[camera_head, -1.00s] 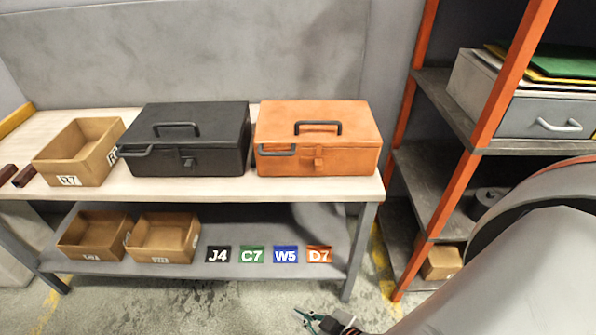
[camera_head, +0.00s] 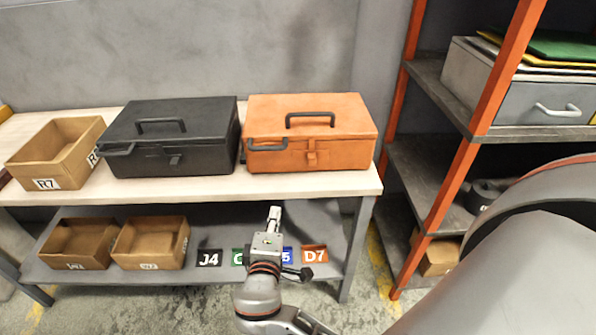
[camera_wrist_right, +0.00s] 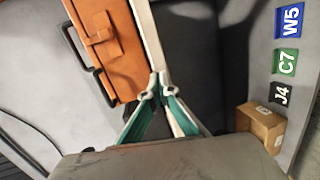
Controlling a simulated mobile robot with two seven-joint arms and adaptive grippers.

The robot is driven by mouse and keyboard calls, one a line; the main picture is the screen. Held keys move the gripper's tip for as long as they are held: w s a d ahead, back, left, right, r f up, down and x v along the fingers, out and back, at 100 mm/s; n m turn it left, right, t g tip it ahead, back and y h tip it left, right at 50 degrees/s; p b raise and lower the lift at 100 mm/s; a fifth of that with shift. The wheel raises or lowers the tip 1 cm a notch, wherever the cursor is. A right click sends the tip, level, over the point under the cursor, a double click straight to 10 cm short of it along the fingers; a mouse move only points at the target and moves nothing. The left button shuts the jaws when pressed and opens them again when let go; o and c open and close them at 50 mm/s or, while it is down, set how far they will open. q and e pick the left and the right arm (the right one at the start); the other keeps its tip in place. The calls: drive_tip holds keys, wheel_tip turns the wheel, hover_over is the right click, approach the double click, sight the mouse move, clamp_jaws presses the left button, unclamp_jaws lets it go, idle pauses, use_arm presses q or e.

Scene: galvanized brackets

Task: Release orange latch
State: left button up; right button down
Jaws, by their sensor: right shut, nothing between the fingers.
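The orange toolbox (camera_head: 340,125) stands closed on the workbench, with a dark handle on its lid. Its orange latch (camera_head: 311,158) sits at the middle of the front face and also shows in the right wrist view (camera_wrist_right: 99,37). A dark side handle (camera_head: 267,145) is on the front left. My right gripper (camera_head: 274,212) is below and in front of the bench edge, pointing up toward the toolbox. In the right wrist view its green-padded fingertips (camera_wrist_right: 158,84) are together and empty, apart from the toolbox. My left gripper is out of view.
A black toolbox (camera_head: 170,140) stands left of the orange one, and a cardboard bin (camera_head: 62,150) farther left. The lower shelf holds cardboard bins (camera_head: 150,243) and coloured label cards (camera_head: 314,254). An orange-framed rack (camera_head: 455,170) stands at the right.

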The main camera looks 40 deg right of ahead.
sight(312, 159)
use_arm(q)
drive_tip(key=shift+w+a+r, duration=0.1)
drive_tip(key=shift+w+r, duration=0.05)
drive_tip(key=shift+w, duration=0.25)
use_arm(e)
wheel_tip(312, 159, up, 7)
drive_tip(key=m+h, duration=0.1)
drive_tip(key=h, duration=0.2)
drive_tip(key=shift+d, duration=0.4)
drive_tip(key=x, duration=0.9)
drive_tip(key=shift+w+d+r, duration=0.1)
drive_tip(key=d, duration=0.1)
drive_tip(key=s+d, duration=0.1)
drive_tip(key=d, duration=0.1)
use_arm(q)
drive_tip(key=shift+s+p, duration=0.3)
use_arm(e)
drive_tip(key=shift+s+d, duration=0.3)
drive_tip(key=shift+d, duration=0.15)
